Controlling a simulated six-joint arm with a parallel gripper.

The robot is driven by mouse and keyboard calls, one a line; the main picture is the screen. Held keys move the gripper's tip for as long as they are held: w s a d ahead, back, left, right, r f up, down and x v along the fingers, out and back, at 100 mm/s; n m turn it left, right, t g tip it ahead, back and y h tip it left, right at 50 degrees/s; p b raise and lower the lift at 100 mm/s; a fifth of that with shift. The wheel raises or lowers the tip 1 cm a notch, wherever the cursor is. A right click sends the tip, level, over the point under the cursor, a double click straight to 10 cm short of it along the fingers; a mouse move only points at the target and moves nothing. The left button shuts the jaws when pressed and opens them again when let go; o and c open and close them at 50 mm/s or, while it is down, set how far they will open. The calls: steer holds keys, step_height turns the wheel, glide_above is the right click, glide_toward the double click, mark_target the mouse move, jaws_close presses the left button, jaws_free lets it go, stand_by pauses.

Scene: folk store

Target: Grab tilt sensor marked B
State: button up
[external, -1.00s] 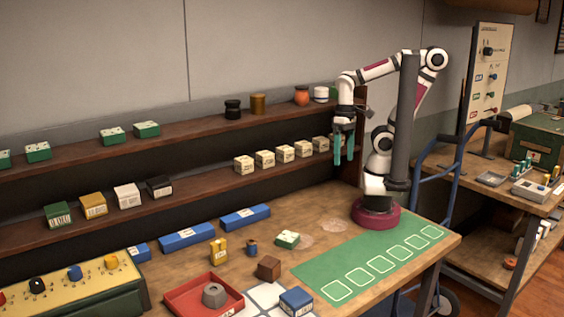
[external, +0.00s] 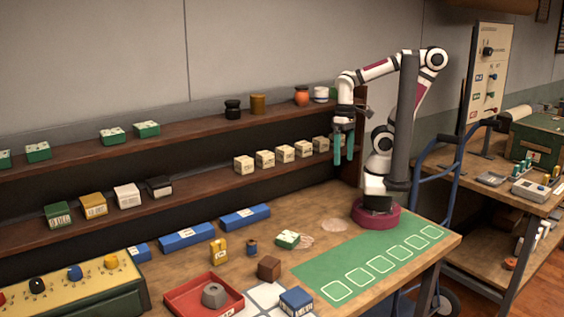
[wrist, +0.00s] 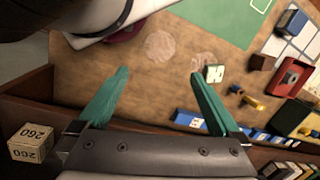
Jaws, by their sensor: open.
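My gripper (external: 344,155) hangs with its teal fingers pointing down, in front of the right end of the shelves and above the table. In the wrist view the gripper (wrist: 159,74) is open, with nothing between its fingers. A small green block with a white marked top (external: 288,239) lies on the table, left of the green mat; in the wrist view the block (wrist: 214,73) is just beyond the right fingertip. Similar green-and-white blocks (external: 146,129) stand on the upper shelf. No letter B is readable, so I cannot tell which is the tilt sensor.
Cream boxes (external: 265,158) line the lower shelf close to my gripper. A green mat (external: 325,268) with outlined squares lies along the table's right side. A brown cube (external: 269,267), a yellow part (external: 219,251), blue boxes (external: 187,236) and a red tray (external: 180,300) occupy the table.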

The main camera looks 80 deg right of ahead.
stand_by(0.3)
steer(key=c, duration=0.6)
steer(key=shift+c, duration=0.2)
